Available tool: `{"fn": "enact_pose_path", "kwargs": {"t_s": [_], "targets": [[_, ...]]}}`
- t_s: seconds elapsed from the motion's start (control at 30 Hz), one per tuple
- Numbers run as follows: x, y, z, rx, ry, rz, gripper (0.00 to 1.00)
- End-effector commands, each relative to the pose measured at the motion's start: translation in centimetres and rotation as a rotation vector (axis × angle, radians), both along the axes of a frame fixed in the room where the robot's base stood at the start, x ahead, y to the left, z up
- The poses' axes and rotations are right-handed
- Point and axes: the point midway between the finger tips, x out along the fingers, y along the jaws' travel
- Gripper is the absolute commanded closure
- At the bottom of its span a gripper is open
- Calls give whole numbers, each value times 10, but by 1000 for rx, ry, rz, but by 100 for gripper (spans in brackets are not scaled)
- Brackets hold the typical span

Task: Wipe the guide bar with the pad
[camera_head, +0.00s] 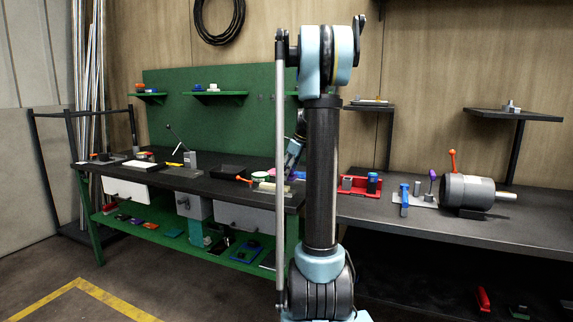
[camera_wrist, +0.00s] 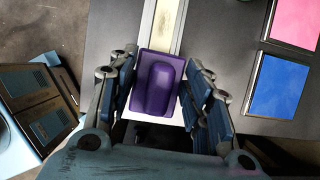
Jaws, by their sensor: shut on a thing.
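A purple pad (camera_wrist: 160,68) with a raised rounded grip is held between the two blue-padded fingers of my gripper (camera_wrist: 160,92) in the wrist view. The guide bar (camera_wrist: 165,25) is a pale strip with yellowish, smudged marks and light edges. It runs from the top of the wrist view down under the pad, and a white end shows just below the pad. The pad is lined up over the bar and hides part of it; I cannot tell whether they touch. In the head view my arm hides most of the gripper and the pad.
A pink panel (camera_wrist: 293,22) and a blue panel (camera_wrist: 276,86) lie right of the bar on the dark bench. In the head view, a grey motor (camera_head: 466,191) and a red holder (camera_head: 358,187) stand on the right bench. A green pegboard (camera_head: 215,125) rises behind the left bench.

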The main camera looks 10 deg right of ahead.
Motion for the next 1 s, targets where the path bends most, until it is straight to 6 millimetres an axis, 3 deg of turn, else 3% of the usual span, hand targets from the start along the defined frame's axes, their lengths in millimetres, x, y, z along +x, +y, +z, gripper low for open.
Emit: {"fn": "enact_pose_path", "kwargs": {"t_s": [0.5,1.0], "targets": [[0,-1,43,0,1,-2,81],[0,-2,45,0,0,-2,81]]}}
